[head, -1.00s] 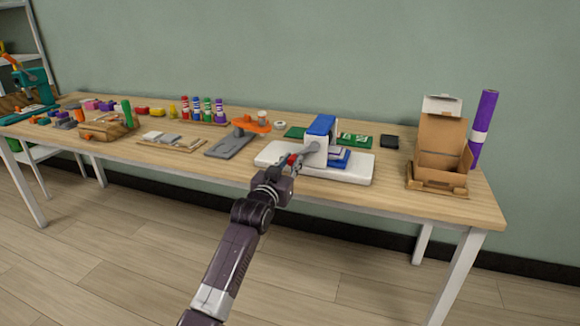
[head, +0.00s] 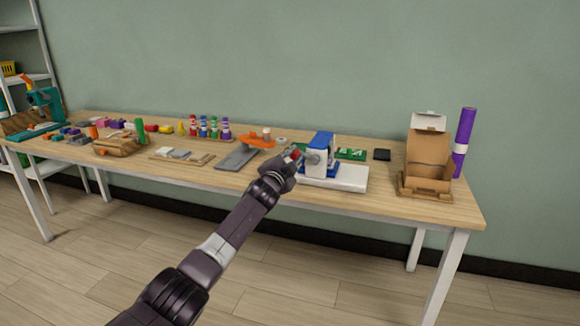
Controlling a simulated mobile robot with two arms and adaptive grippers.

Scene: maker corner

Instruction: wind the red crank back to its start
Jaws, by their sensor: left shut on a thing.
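The red crank (head: 295,154) shows as a small red knob at the left side of a blue and white machine (head: 321,142). The machine stands on a white base (head: 348,180) near the table's front edge. My left gripper (head: 291,157) is shut on the red crank, and its fingers hide most of it. The crank's arm and its exact angle are hard to make out. My right gripper is not in view.
An open cardboard box (head: 427,165) and purple roll (head: 464,140) stand right. Colored bottles (head: 203,128) stand back left.

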